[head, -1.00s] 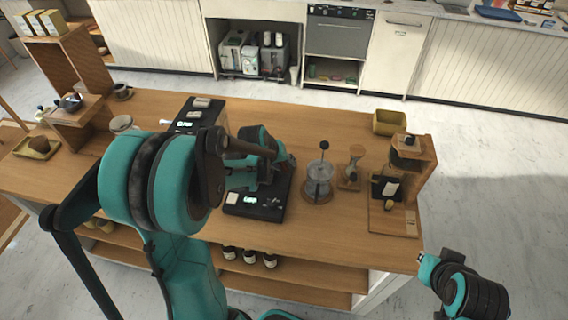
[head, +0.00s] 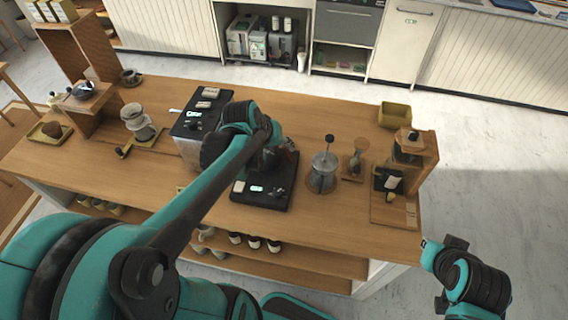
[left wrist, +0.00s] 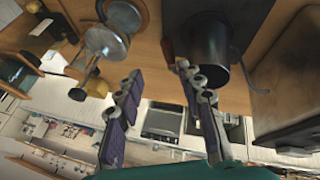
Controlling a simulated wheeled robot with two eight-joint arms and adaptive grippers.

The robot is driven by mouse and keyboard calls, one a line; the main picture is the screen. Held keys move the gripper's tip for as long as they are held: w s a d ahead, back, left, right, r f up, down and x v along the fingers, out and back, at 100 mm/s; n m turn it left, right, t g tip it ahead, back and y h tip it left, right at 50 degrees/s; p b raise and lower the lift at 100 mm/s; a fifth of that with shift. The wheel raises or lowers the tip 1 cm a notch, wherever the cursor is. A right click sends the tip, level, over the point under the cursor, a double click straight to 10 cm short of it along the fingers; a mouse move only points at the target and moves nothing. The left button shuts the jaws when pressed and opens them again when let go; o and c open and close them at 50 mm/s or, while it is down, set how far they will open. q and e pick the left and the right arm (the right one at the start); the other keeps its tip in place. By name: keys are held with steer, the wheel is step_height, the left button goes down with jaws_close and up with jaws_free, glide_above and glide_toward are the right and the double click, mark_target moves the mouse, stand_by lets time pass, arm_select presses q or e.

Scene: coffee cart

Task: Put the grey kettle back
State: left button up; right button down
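The grey kettle is a dark metal cylinder (left wrist: 208,45) in the left wrist view, just past my right-hand finger there, with a reddish-brown part at its left side. In the head view my left arm mostly hides it above the black base (head: 262,196), which has a lit display. My left gripper (left wrist: 160,70) has its two fingers apart, with nothing seen between them. In the head view this gripper (head: 265,148) is over the black base, largely hidden by its own wrist. My right gripper (head: 427,246) is off the counter's right end; its fingers are too small to read.
A glass press (head: 322,175) and an hourglass-shaped item (head: 355,162) stand right of the base. A wooden stand (head: 420,165) and a yellow bin (head: 395,115) are farther right. A black machine (head: 198,125) stands left. The front wooden counter strip (head: 330,222) is clear.

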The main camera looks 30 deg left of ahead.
arm_select(q)
steer(key=s+d+r+m+t+y, duration=0.1)
steer(key=s+d+r+m, duration=0.1)
steer(key=s+d+m, duration=0.3)
steer(key=s+d, duration=0.3)
steer(key=s, duration=0.4)
steer(key=shift+s+r, duration=0.15)
steer(key=shift+s, duration=0.25)
step_height(320, 180, down, 9)
steer(key=b, duration=0.8)
steer(key=shift+b, duration=0.4)
steer(key=shift+r, duration=0.1)
